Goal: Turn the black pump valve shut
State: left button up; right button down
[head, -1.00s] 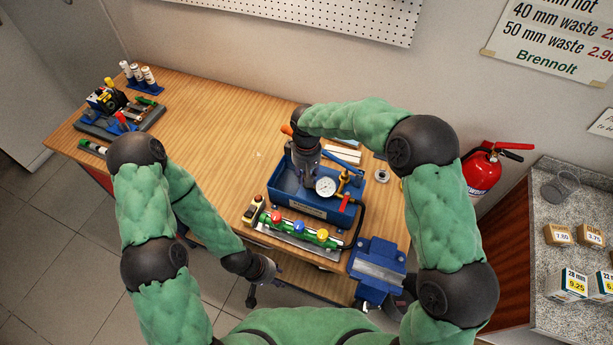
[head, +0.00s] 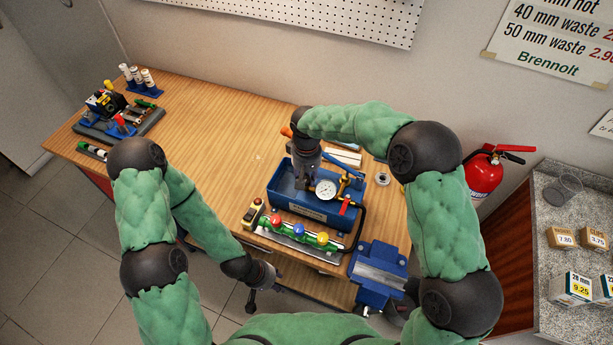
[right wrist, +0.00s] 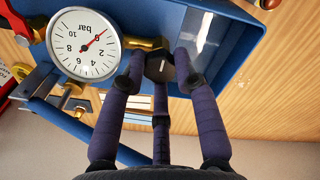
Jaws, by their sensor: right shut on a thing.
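The blue test pump (head: 290,205) stands on the wooden bench, with a white round gauge (head: 326,189) on it. The gauge also shows large in the right wrist view (right wrist: 83,44), its red needle pointing up and right. The black valve (right wrist: 159,66) sits at the end of a brass fitting right of the gauge. My right gripper (right wrist: 160,68) is shut on the valve, with fingers on both sides of it. In the head view my right gripper (head: 305,180) reaches down over the pump and hides the valve. My left gripper (head: 266,284) hangs low by the bench's front edge; its fingers are unclear.
A manifold with coloured knobs (head: 298,230) lies in front of the pump. A blue vise (head: 377,272) is at the bench's front right. A red-handled lever (head: 345,205) stands beside the gauge. The bench (head: 200,140) left of the pump is clear.

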aim_at(306, 179)
jog(key=c, duration=0.9)
grip_release()
jog(key=shift+r, duration=4)
